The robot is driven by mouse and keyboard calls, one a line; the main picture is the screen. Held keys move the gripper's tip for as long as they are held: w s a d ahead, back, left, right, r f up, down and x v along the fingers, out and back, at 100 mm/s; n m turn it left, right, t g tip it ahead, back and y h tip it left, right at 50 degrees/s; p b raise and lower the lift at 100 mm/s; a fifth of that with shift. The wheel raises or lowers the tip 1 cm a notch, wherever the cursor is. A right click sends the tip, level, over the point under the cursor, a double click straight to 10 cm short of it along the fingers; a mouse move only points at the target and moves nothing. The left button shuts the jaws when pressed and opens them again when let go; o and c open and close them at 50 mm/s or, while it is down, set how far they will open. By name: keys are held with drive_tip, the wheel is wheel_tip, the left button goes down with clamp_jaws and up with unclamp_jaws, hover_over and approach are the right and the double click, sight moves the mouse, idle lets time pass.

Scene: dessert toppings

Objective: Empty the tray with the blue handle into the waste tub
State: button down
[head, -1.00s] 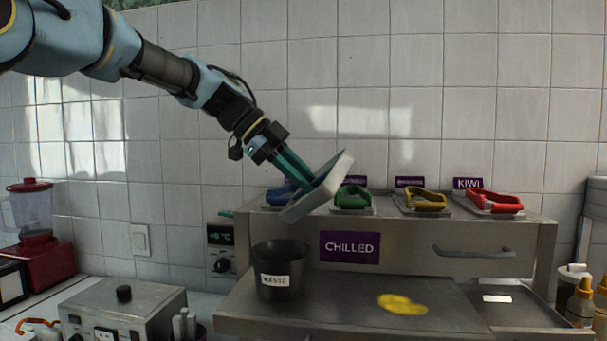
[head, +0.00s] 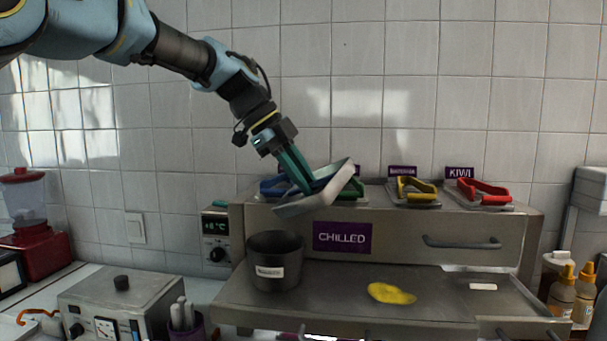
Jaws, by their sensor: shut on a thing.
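My gripper (head: 304,185) is shut on a grey tray (head: 312,203) and holds it in the air, tilted, its right end higher. Dark blue shows beside the fingers on the held tray, but the fingers hide most of its handle. A blue handle (head: 272,187) also shows just left of the fingers, at the left end of the row on the chilled unit; I cannot tell whether it belongs to another tray. The waste tub (head: 288,268), dark with a white label, stands upright on the steel shelf, below and slightly left of the held tray. The insides of the tray and tub are hidden.
Trays with green (head: 352,187), yellow (head: 416,188) and red (head: 482,191) handles sit along the unit top. A yellow patch (head: 391,293) lies on the shelf right of the tub. A grey appliance (head: 120,300) and bottles (head: 563,290) flank the shelf.

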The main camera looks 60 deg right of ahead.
drive_tip(key=shift+s+d+f+t+y+p, duration=0.2)
drive_tip(key=shift+s+t+y+p, duration=0.15)
drive_tip(key=shift+p, duration=0.5)
drive_tip(key=shift+s+f+t, duration=0.1)
drive_tip(key=shift+f+t, duration=0.3)
drive_tip(key=shift+t, duration=0.05)
drive_tip(key=shift+s+d+f+t+y, duration=0.15)
drive_tip(key=shift+s+f+t+y, duration=0.05)
drive_tip(key=shift+f+t+y, duration=0.45)
drive_tip(key=shift+s+d+f+t+y, duration=0.15)
drive_tip(key=shift+f+t+y, duration=0.2)
drive_tip(key=shift+t, duration=0.4)
drive_tip(key=shift+f, duration=0.1)
drive_tip(key=shift+r+t+y, duration=0.35)
drive_tip(key=shift+r+t, duration=0.1)
drive_tip(key=shift+t, duration=0.25)
